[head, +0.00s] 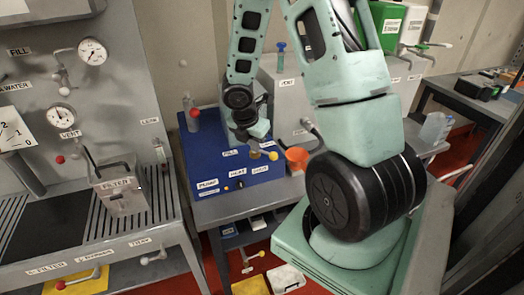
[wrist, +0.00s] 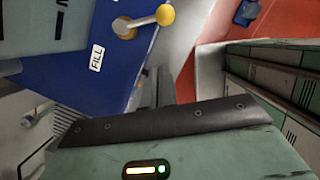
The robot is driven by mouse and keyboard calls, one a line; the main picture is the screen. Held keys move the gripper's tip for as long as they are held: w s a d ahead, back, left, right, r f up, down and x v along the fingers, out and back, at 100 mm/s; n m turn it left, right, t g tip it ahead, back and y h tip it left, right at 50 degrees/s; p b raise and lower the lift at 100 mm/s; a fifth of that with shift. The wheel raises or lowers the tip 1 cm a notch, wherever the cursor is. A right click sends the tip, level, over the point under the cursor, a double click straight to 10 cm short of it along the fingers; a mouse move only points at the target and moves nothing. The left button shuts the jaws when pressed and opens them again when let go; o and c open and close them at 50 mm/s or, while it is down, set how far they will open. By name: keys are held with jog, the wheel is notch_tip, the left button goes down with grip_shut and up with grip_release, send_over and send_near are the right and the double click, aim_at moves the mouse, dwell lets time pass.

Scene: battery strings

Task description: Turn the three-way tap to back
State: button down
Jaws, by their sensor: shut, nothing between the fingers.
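A lever with a yellow ball end (head: 273,156) sits at the right of the blue box (head: 236,173), close to its FILL label. In the wrist view the yellow ball (wrist: 165,15) is on a short metal arm, beside FILL. The labels are too small to tell whether this is the three-way tap, and I cannot read "back" anywhere. My gripper (head: 252,148) points down over the blue box, just left of the yellow ball. Its dark fingers (wrist: 155,82) are shut and empty, apart from the ball in the wrist view.
A grey bench with a filter box (head: 118,190) is at left.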

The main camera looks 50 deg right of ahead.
aim_at(265, 153)
jog(key=d+f, duration=0.5)
jog(key=shift+w+d+f, duration=0.2)
jog(key=shift+d+f, duration=0.05)
jog(key=shift+f, duration=0.1)
jog(key=shift+d, duration=0.1)
jog(key=shift+s+d+n+t+b, duration=0.25)
jog(key=shift+d+n+b, duration=0.2)
jog(key=shift+d+n, duration=0.25)
